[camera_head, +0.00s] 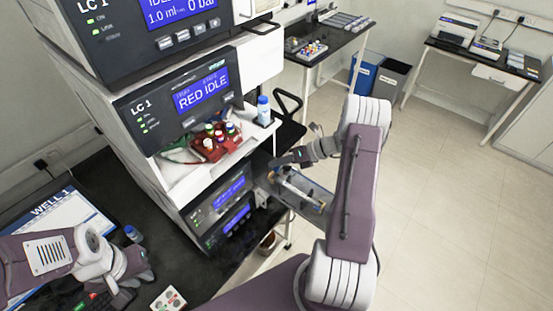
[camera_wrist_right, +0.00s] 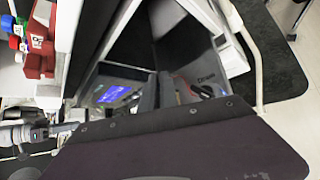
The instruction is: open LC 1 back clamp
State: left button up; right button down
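The LC 1 stack of modules (camera_head: 150,110) stands at the left of centre, with "LC 1" on its upper two units. Low on its right side, a grey compartment part (camera_head: 318,205) juts out with a pale column-like rod (camera_head: 297,188) at it. My right gripper (camera_head: 279,161) is just above and behind this rod. In the right wrist view its dark fingers (camera_wrist_right: 158,93) are close together beside a blue display (camera_wrist_right: 114,94). Their grip is unclear. The back clamp cannot be made out. My left gripper (camera_head: 132,287) hangs over the dark bench, apart from the stack; its opening is unclear.
A red vial rack (camera_head: 208,150) and a blue-capped bottle (camera_head: 263,112) sit on the stack's white shelf. A monitor (camera_head: 50,230) and small blue-capped bottle (camera_head: 132,234) are at the lower left. Bins (camera_head: 390,78) stand behind; floor to the right is clear.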

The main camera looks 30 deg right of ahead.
jog(key=shift+w+d+f, duration=0.1)
jog(key=shift+d+f, duration=0.05)
jog(key=shift+d, duration=0.1)
jog(key=shift+m+y, duration=0.3)
jog(key=shift+y, duration=0.2)
jog(key=c, duration=1.6)
grip_release()
